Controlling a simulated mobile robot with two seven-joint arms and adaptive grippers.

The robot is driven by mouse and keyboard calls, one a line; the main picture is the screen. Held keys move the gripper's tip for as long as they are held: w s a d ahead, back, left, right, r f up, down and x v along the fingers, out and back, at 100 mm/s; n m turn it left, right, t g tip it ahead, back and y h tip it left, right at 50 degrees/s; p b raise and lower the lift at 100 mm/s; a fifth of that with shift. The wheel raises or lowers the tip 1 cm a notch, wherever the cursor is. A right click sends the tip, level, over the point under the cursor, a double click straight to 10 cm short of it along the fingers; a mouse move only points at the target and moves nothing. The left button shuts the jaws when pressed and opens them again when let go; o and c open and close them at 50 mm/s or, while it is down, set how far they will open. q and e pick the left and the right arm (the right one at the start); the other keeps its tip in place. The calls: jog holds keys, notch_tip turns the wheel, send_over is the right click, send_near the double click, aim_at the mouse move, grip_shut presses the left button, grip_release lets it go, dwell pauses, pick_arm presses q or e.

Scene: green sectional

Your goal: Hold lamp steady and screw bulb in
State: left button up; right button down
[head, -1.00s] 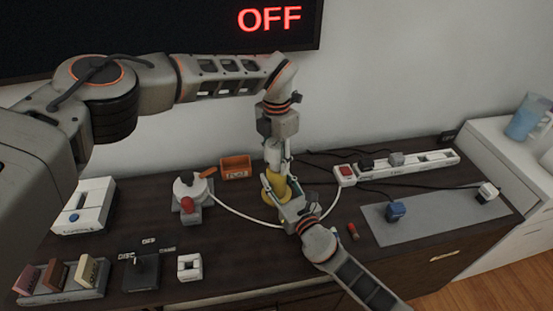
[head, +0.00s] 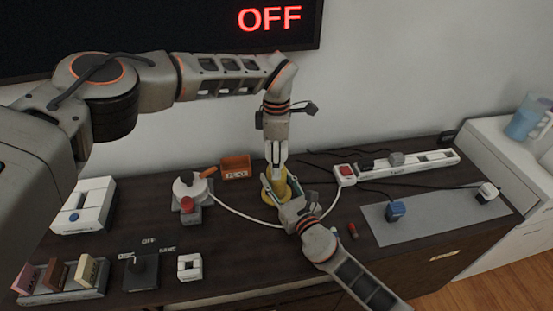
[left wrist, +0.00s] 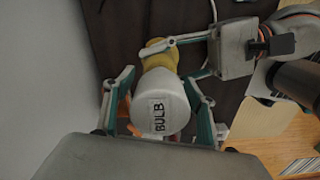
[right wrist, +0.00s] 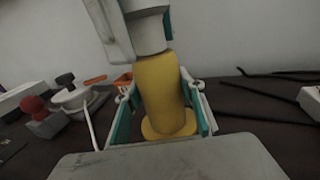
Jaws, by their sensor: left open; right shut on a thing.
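The yellow lamp (head: 283,188) stands upright on the dark tabletop. My right gripper (head: 279,184) is shut on its body from the front; the right wrist view shows a finger on each side of the yellow column (right wrist: 160,90). The white bulb, labelled BULB (left wrist: 162,100), sits on top of the lamp in line with it; how deep it is seated cannot be told. My left gripper (head: 277,167) points down from above. It is open, with its fingers on either side of the bulb and gaps visible in the left wrist view.
A power strip (head: 410,162) lies at back right, near a grey mat (head: 430,220). An orange tray (head: 236,168) stands behind. The wall screen (head: 150,25) reads OFF.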

pick_arm(q)
jog(key=shift+r, duration=2.25)
jog(key=shift+c, duration=0.3)
jog(key=n, duration=0.3)
jog(key=shift+r, duration=0.35)
jog(key=n, duration=0.3)
jog(key=r+n, duration=0.1)
jog(key=n, duration=0.1)
jog(key=shift+r+n, duration=0.1)
jog(key=shift+n, duration=0.3)
jog(key=n, duration=0.3)
jog(key=shift+r, duration=0.35)
jog(key=n, duration=0.2)
jog(key=r+n, duration=0.1)
jog(key=n, duration=0.1)
jog(key=shift+f, duration=0.1)
jog(key=shift+f, duration=4)
